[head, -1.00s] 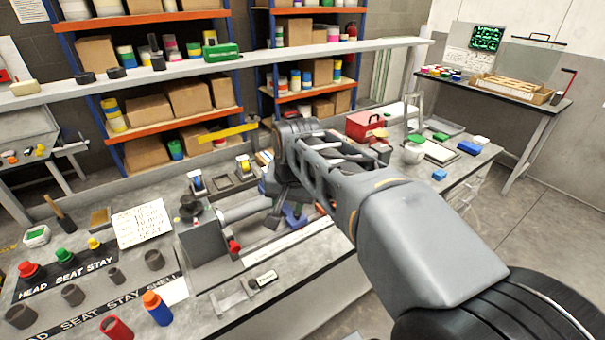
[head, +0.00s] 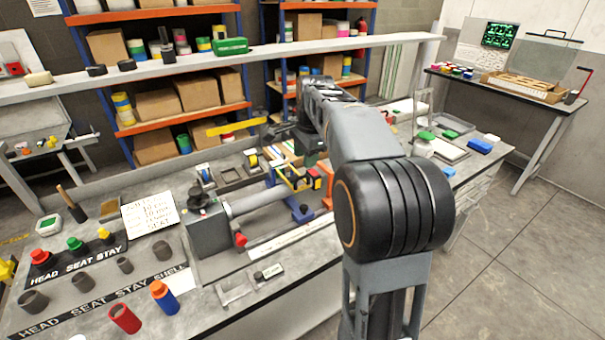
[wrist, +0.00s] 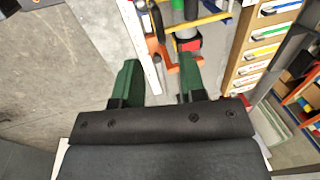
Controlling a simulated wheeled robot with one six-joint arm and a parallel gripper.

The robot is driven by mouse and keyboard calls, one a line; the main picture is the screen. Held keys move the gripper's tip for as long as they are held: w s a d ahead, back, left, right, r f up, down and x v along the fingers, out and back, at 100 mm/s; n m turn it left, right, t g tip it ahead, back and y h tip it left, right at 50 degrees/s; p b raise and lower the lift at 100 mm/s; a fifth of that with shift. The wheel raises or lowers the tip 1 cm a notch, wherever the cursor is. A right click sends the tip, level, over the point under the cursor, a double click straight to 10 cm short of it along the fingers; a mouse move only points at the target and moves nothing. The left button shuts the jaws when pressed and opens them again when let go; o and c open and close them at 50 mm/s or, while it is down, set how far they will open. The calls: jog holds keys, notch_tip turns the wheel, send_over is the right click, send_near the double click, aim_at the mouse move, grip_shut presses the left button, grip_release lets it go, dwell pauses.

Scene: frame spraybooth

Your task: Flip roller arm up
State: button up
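A bench fixture has a grey box (head: 207,232) with a grey cylinder (head: 256,200) running out to its right. Blue, yellow and orange parts stand at the cylinder's far end, including an orange upright (head: 327,188) and a blue foot (head: 300,211). I cannot tell for sure which part is the roller arm. My gripper (wrist: 158,72) is open and empty in the wrist view, its two green fingers apart. An orange part (wrist: 160,52) and a red-and-black part (wrist: 187,42) show beyond the fingertips. In the head view my arm mostly hides the gripper.
A long shelf (head: 130,80) crosses behind the bench. A yellow bar (head: 236,126) projects over the bench's back. Labelled holders with coloured caps and a white note (head: 150,212) are at left. Blue and green items (head: 478,146) lie at right. Floor at right is clear.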

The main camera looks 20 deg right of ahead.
aim_at(303, 177)
jog(key=f, duration=0.4)
jog(key=w+f, duration=0.1)
jog(key=f, duration=0.1)
jog(key=shift+w+a+f, duration=0.1)
jog(key=shift+f, duration=0.15)
jog(key=shift+c, duration=0.4)
grip_shut()
